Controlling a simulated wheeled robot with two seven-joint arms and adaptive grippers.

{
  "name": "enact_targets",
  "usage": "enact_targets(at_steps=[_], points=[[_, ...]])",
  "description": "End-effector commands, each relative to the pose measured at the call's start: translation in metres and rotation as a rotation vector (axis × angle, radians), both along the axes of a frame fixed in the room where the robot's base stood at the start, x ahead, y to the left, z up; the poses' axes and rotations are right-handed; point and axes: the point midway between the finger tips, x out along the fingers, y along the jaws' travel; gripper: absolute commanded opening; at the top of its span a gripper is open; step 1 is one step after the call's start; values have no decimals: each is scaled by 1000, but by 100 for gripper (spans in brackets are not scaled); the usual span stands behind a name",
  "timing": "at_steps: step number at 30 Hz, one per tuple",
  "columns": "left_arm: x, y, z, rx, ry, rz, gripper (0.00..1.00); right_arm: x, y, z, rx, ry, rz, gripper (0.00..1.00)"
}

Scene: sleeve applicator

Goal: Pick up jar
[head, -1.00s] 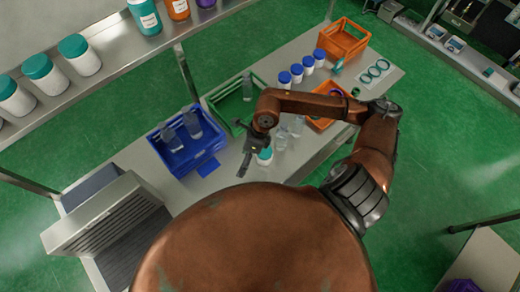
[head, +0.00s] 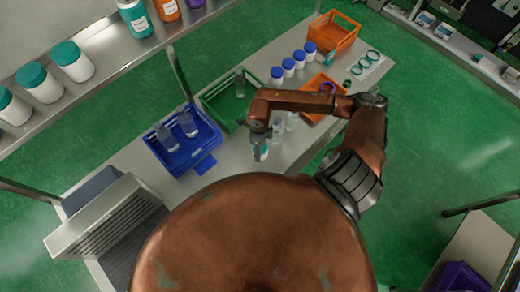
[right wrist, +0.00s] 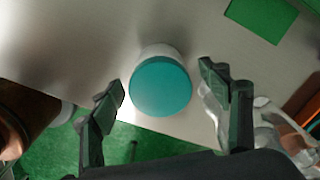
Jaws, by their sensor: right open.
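A white jar with a teal lid (right wrist: 160,87) stands on the metal table, seen from above in the right wrist view. In the head view the jar (head: 261,154) shows just below my right gripper (head: 260,138), partly hidden by it. My right gripper (right wrist: 162,90) is open, with one finger left of the lid and the other right of it, gaps showing on both sides. I cannot tell how far above the jar the fingertips are. My left gripper is not in view.
Clear containers (head: 291,121) stand close to the jar's right. A blue bin (head: 184,160) with clear containers is to the left, a green bin (head: 217,98) behind. Jars with blue lids (head: 288,66) and orange bins (head: 334,38) are farther back. The table edge (right wrist: 190,139) is near the jar.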

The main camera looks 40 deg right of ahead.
Motion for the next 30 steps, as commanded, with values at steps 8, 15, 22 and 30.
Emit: enact_targets(at_steps=[8,15,22,30], points=[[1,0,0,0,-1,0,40,0,0,0,0,0,0,64],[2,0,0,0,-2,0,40,0,0,0,0,0,0,47],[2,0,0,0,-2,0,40,0,0,0,0,0,0,32],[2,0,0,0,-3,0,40,0,0,0,1,-1,0,18]])
